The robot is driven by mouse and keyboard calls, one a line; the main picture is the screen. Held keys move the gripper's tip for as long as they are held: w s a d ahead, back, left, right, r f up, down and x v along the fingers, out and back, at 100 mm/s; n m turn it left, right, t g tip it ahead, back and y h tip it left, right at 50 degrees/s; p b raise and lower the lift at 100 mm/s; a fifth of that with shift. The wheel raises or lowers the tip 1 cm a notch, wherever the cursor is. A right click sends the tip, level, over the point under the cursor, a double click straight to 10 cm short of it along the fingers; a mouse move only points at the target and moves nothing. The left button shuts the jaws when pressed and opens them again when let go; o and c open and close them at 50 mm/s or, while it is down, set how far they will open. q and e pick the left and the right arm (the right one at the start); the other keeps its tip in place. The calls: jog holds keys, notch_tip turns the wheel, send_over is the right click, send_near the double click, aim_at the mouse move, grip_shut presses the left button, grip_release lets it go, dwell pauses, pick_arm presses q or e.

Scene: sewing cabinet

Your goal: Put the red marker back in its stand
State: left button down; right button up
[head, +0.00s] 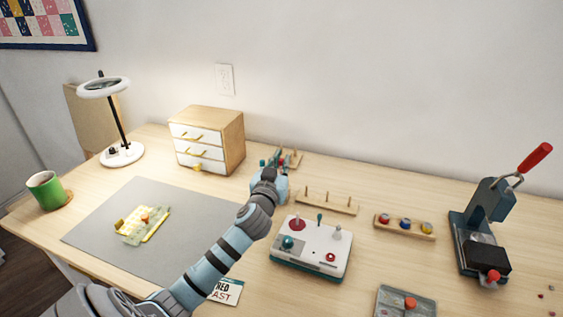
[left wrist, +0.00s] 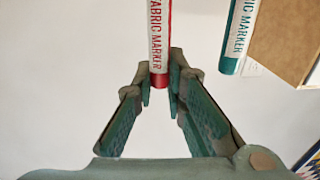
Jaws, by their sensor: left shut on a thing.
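My left gripper (head: 273,164) is at the back of the table, just right of the small drawer cabinet. In the left wrist view its fingers (left wrist: 160,88) are closed on one end of the red marker (left wrist: 159,38), a white barrel lettered "FABRIC MARKER". The marker runs out of the top of that view. A teal marker (left wrist: 240,35) stands beside it, apart from the fingers. In the head view the wooden marker stand (head: 296,158) shows partly behind my gripper. Whether the red marker touches the stand is hidden. My right gripper is not in view.
The drawer cabinet (head: 222,140) stands close to the left of my gripper. A pegged wooden rack (head: 327,203) and a white control box (head: 311,262) are to its right and front. A grey mat (head: 190,215) and a lamp (head: 121,153) lie left; a press (head: 480,240) stands right.

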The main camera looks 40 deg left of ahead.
pick_arm(q)
jog(key=shift+f+b, duration=0.6)
dwell(0.5)
jog(key=c, duration=1.6)
grip_release()
jog(key=shift+o, duration=0.2)
jog(key=v, duration=1.2)
